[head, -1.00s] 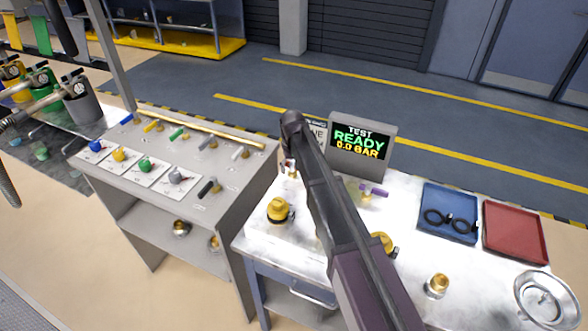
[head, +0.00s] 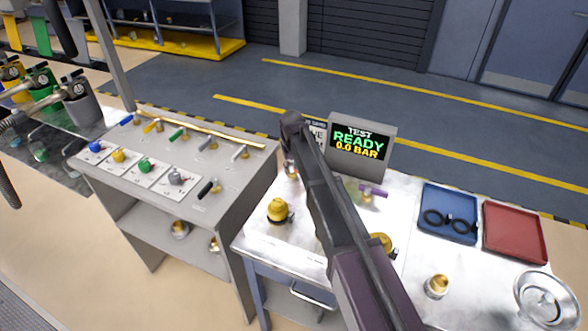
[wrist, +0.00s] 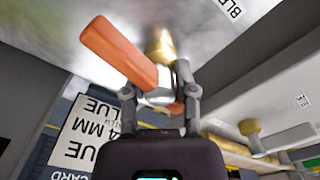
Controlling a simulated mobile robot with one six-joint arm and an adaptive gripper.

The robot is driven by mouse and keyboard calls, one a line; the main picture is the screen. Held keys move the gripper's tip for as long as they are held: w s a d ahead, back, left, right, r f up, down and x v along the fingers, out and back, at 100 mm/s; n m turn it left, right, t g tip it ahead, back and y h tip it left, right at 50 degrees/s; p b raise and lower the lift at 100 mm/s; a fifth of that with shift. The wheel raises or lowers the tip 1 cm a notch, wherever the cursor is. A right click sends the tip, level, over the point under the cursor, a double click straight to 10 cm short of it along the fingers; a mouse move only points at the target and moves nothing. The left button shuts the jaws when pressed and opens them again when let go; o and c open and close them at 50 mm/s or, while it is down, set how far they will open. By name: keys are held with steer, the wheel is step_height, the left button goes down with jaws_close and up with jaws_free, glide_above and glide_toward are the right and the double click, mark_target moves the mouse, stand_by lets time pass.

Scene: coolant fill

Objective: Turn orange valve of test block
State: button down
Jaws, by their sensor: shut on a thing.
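The orange valve handle (wrist: 118,52) shows large in the wrist view as a flat lever, tilted across the upper left. A brass stem (wrist: 161,42) meets the grey surface beside it. My gripper (wrist: 160,94) is shut on the orange handle, with a finger on either side and part of the orange showing between them. In the head view my dark arm link covers the middle of the test bench (head: 283,246), and the orange handle cannot be made out clearly there. The test display (head: 360,143) reads "TEST READY 0.0 BAR".
A purple-handled valve (head: 372,191) and a yellow-capped fitting (head: 278,209) are close to my arm. A blue tray (head: 450,205) with black rings and a red tray (head: 514,232) lie to the right. A grey panel (head: 150,140) with several coloured valves stands left. A printed card (wrist: 88,135) hangs near my gripper.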

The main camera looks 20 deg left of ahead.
mark_target(292, 164)
steer(key=shift+s, duration=0.1)
stand_by(0.5)
steer(key=shift+c, duration=1.7)
jaws_free()
steer(key=shift+c, duration=0.4)
step_height(292, 164, up, 14)
steer(key=n+p, duration=0.3)
steer(key=p, duration=1)
steer(key=shift+f+n, duration=0.25)
steer(key=shift+n, duration=0.15)
